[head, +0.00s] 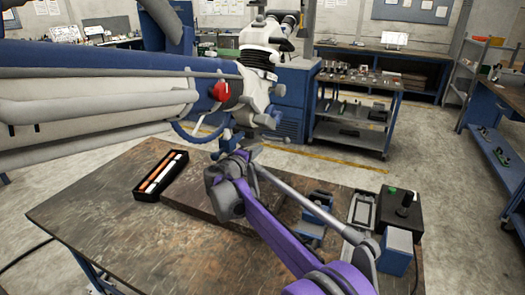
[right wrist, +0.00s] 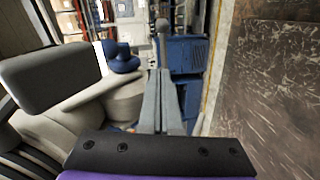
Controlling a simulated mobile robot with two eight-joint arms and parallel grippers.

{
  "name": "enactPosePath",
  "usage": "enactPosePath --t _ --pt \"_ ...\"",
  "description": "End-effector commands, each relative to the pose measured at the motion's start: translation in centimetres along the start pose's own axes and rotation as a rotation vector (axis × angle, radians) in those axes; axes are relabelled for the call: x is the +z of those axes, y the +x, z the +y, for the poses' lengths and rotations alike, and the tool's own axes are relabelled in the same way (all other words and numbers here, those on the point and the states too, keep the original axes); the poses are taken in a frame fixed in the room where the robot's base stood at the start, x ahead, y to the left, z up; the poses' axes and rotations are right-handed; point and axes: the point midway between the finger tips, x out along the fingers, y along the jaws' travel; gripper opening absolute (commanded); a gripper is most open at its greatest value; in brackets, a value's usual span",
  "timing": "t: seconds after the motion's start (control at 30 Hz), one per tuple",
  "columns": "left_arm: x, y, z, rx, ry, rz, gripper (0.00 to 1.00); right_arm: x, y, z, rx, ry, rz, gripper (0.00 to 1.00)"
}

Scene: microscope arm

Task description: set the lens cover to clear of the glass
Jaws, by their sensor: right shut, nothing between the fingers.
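The white microscope head (head: 262,38) hangs at the end of a thick blue and grey support arm (head: 90,95) from the left, with a red knob (head: 220,91) at the joint. I cannot make out the lens cover or the glass for certain. My right gripper (head: 241,156), on the purple arm, is just below the microscope's lower end; whether it touches is unclear. In the right wrist view its grey fingers (right wrist: 162,30) are shut and empty, beside a pale rounded part (right wrist: 110,105) and a blue knob (right wrist: 121,58). My left gripper is out of view.
The brown worktable (head: 110,225) below carries a black tray with pens (head: 160,176) at left, and a blue clamp-like device (head: 317,208) and black box (head: 400,212) at right. A tool cart (head: 350,130) stands behind. The table's front left is clear.

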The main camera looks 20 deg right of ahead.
Motion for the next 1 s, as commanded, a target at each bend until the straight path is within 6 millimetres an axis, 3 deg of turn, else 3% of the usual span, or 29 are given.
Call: enactPosePath --t 0.4,0.6,1.0 --pt "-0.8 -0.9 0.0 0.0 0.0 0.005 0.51 0.5 8.7 0.2 0.003 0.002 -0.003 0.0" --pt "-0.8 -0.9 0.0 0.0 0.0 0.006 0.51 2.3 10.4 0.1 0.002 0.002 0.0 0.0" --pt "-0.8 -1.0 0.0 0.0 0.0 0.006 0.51 2.8 10.9 0.1 0.002 0.001 0.001 0.0"
